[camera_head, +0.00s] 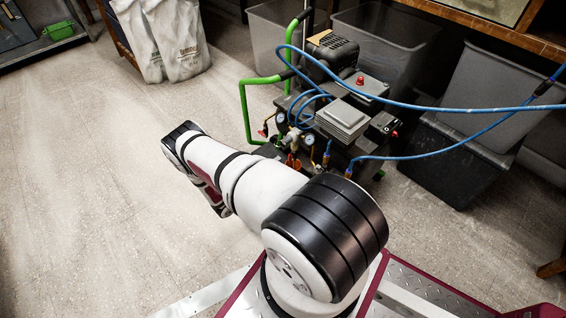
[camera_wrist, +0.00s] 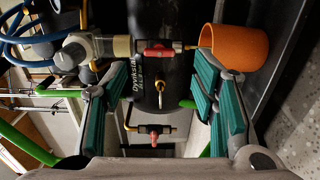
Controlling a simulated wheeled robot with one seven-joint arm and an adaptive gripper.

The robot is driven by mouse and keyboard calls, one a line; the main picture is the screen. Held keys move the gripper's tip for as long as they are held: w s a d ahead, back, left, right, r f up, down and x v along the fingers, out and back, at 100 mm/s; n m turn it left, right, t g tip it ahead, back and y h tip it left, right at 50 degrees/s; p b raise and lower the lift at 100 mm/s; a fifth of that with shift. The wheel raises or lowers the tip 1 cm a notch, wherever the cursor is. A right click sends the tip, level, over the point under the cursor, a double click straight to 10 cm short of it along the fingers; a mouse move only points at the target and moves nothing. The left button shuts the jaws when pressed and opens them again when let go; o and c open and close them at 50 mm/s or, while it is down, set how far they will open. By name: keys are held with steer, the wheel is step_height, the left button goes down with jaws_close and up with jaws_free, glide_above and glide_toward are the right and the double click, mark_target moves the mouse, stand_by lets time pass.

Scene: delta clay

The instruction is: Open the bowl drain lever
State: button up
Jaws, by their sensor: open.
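In the wrist view, my gripper (camera_wrist: 161,68) is open, with a teal-padded finger on each side and nothing held. Between and beyond the fingertips is a red lever (camera_wrist: 156,52), in line with a pale filter bowl (camera_wrist: 123,47) to its left and a brass outlet toward an orange cup on the right. I take this as the bowl drain lever. A second red lever (camera_wrist: 153,130) sits on brass fittings, lower between the fingers. No finger visibly touches either lever. In the head view the gripper is hidden; my arm reaches toward the compressor (camera_head: 335,110).
The orange cup (camera_wrist: 240,48) is close by the right finger. A black tank (camera_wrist: 165,80) lies behind the levers. Blue hoses (camera_head: 440,108) cross the head view. Green handles (camera_head: 246,110) and grey bins (camera_head: 500,90) flank the compressor. The floor at left is clear.

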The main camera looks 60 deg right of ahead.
steer(key=v, duration=0.7)
